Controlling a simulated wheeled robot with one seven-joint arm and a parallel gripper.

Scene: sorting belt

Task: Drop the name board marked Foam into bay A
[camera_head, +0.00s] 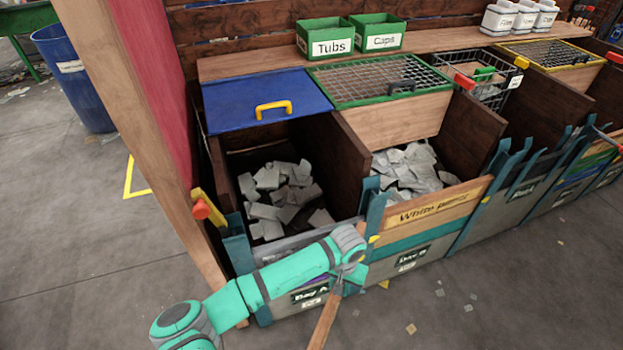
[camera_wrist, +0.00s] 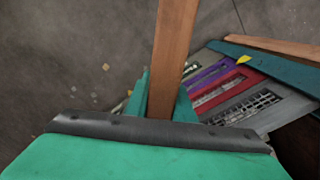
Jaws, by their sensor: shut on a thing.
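My gripper (camera_head: 345,284) is shut on a narrow brown wooden board (camera_head: 325,320), which hangs outside the front of bay A, over the floor. In the wrist view the board (camera_wrist: 175,50) stands out from between the jaws (camera_wrist: 160,108). It shows nearly edge-on and I see no lettering on it. Bay A (camera_head: 335,155) is the leftmost bay, labelled "Bay A" (camera_head: 310,294) low on its front and partly behind my arm. Grey lumps (camera_head: 285,195) lie inside it. Teal posts (camera_head: 237,245) flank its front.
A board reading "White paper" (camera_head: 432,207) sits across bay B's front, beside bay A. A blue lid (camera_head: 240,98) with a yellow handle lies behind bay A's opening. A tall partition (camera_head: 120,80) closes the left side. The floor in front (camera_head: 490,310) is mostly clear.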

